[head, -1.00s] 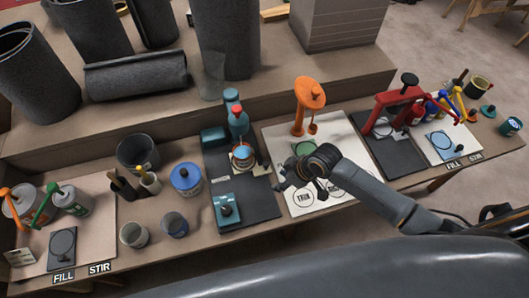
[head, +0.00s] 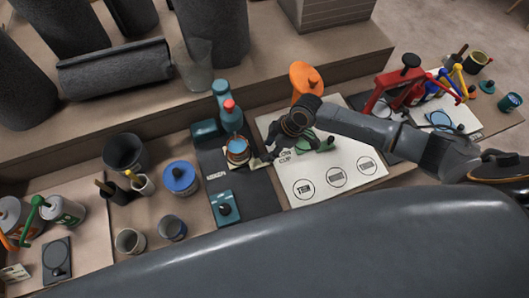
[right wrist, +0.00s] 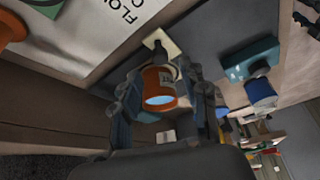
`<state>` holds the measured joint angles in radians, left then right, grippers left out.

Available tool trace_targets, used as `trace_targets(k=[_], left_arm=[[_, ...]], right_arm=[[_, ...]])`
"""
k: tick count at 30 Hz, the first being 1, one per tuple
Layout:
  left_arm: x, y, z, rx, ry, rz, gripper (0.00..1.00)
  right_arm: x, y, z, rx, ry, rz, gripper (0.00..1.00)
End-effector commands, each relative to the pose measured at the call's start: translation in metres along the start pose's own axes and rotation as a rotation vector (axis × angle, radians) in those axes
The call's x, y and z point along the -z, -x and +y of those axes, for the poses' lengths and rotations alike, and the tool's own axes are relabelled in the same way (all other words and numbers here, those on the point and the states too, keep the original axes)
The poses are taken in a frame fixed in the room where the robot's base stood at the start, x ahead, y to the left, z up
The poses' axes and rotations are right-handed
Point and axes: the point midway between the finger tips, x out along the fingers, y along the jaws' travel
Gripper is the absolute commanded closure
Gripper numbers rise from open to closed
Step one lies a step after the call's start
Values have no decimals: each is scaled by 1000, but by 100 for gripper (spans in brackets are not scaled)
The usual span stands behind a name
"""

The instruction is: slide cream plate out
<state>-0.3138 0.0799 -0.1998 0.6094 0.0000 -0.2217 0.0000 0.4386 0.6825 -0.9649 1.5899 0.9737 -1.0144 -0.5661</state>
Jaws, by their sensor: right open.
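The cream plate (head: 229,164) shows only in part below the orange flow cup (head: 237,149), on the dark mat. In the right wrist view, a pale corner of the plate (right wrist: 151,40) shows beyond the cup (right wrist: 159,80), with a dark piece over part of it. The cup has blue inside its rim. My right gripper (head: 263,157) is open, just right of the cup in the head view. In the right wrist view its fingers appear on either side of the cup; contact cannot be told. My left gripper is not in view.
A teal bottle (head: 222,93) and a red-capped bottle (head: 231,119) stand behind the cup. A teal block (head: 225,207) sits in front, a blue-lidded can (head: 181,176) to the left. The white mat's (head: 325,197) front is mostly clear.

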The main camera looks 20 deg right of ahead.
Motion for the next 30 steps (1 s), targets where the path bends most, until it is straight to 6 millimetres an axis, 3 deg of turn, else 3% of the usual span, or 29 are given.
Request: trace_targets(k=[3, 9, 20, 26, 30], left_arm=[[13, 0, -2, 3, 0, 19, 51], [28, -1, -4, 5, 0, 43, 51], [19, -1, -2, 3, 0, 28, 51], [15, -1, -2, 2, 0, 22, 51], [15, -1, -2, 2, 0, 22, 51]], right_arm=[[1, -22, -1, 2, -1, 0, 56], [0, -43, 0, 0, -1, -1, 56], [0, -47, 0, -1, 0, 0, 56], [0, -47, 0, -1, 0, 0, 97], [0, -47, 0, -1, 0, 0, 100]])
